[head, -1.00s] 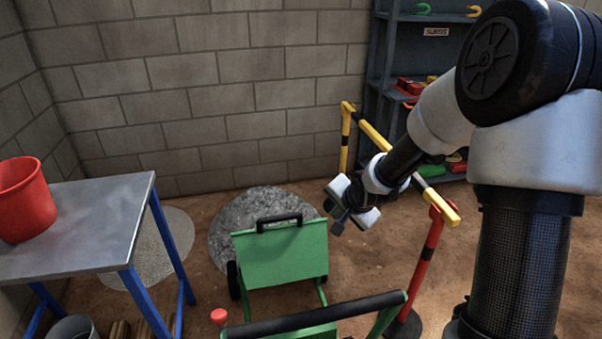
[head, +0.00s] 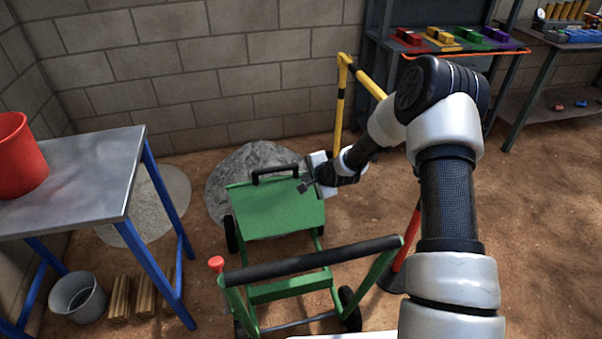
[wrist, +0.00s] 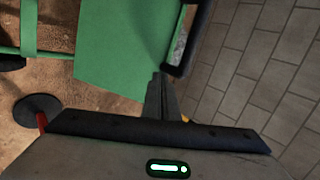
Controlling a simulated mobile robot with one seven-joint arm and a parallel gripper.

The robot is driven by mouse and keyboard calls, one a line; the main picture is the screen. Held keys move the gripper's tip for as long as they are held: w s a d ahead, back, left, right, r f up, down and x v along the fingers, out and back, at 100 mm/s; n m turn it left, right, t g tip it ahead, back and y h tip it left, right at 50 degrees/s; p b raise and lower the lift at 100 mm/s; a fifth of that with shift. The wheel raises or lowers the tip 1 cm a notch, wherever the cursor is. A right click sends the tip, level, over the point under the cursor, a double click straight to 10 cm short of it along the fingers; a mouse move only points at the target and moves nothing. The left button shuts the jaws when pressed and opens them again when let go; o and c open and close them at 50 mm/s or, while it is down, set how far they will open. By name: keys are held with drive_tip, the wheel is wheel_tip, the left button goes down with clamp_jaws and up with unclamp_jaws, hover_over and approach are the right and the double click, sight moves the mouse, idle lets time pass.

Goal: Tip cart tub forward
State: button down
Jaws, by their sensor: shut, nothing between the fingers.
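The green cart tub (head: 275,212) stands on its wheeled frame in the head view, with a black handle (head: 275,171) on its far top edge. The cart's black push bar (head: 310,259) and a red knob (head: 216,263) are on the near side. My gripper (head: 303,187) is at the right end of the tub's far edge, close to the handle. In the wrist view, my shut fingers (wrist: 160,82) point at the tub's corner, beside the black handle (wrist: 184,48). Nothing is between the fingers. I cannot tell whether they touch the tub.
A grey gravel pile (head: 222,173) lies beyond the cart by the block wall. A metal table (head: 85,175) with a red bucket (head: 20,155) stands left. A yellow-black barrier (head: 341,105) stands right of the cart. Open dirt floor lies further right.

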sight(297, 169)
drive_tip(key=shift+w+a+r, duration=0.1)
drive_tip(key=shift+w+a, duration=0.3)
drive_tip(key=shift+w, duration=0.5)
drive_tip(key=shift+w+a, duration=0.35)
drive_tip(key=shift+w, duration=0.5)
drive_tip(key=shift+w+b, duration=0.3)
drive_tip(key=shift+b, duration=0.05)
drive_tip(key=shift+w+a+r+b, duration=0.15)
drive_tip(key=shift+w, duration=0.45)
drive_tip(key=shift+w+a+r+b, duration=0.1)
drive_tip(key=shift+w+a+b, duration=0.05)
drive_tip(key=shift+w, duration=0.4)
drive_tip(key=shift+w+r, duration=0.25)
drive_tip(key=shift+w, duration=0.15)
